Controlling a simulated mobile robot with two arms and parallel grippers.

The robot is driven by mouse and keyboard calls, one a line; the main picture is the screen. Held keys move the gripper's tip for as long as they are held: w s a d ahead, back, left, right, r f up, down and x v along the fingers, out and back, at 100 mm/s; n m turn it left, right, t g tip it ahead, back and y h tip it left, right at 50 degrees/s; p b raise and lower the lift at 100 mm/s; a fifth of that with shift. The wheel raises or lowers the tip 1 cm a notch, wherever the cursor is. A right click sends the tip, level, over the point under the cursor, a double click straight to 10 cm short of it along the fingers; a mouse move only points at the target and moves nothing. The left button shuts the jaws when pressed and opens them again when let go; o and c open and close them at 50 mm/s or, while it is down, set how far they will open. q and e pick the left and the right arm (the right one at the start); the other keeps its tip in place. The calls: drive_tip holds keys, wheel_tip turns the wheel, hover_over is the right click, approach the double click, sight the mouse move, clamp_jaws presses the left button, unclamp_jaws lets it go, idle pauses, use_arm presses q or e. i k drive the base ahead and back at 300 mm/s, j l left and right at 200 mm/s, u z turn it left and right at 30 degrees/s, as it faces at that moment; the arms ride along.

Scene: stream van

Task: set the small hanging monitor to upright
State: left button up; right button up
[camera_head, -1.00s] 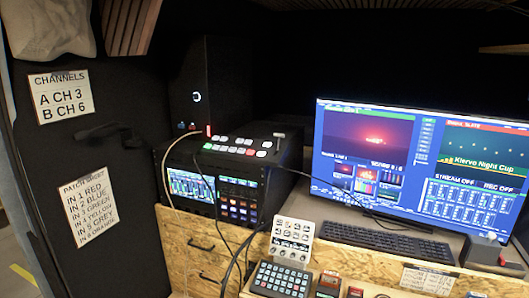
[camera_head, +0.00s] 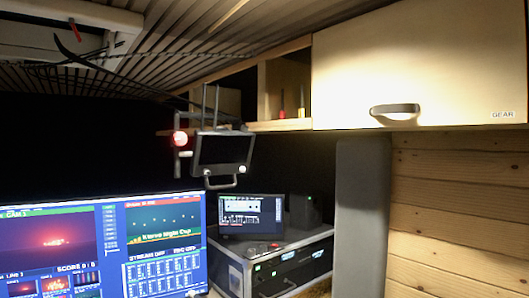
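The small hanging monitor (camera_head: 222,152) hangs from a bracket (camera_head: 208,100) below the slatted ceiling, right of centre-left in the head view. Its dark screen faces roughly toward me and looks tipped. A curved handle (camera_head: 222,182) runs along its lower edge. Neither of my grippers is in view.
A large lit screen (camera_head: 105,245) stands at lower left. A small lit display (camera_head: 250,216) and a rack case (camera_head: 285,265) stand below the hanging monitor. A closed GEAR cabinet (camera_head: 420,65) with a handle is at upper right, beside an open shelf (camera_head: 285,85). A grey column (camera_head: 360,215) stands below it.

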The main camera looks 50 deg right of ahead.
sight(223, 150)
drive_tip(key=z, duration=1.25)
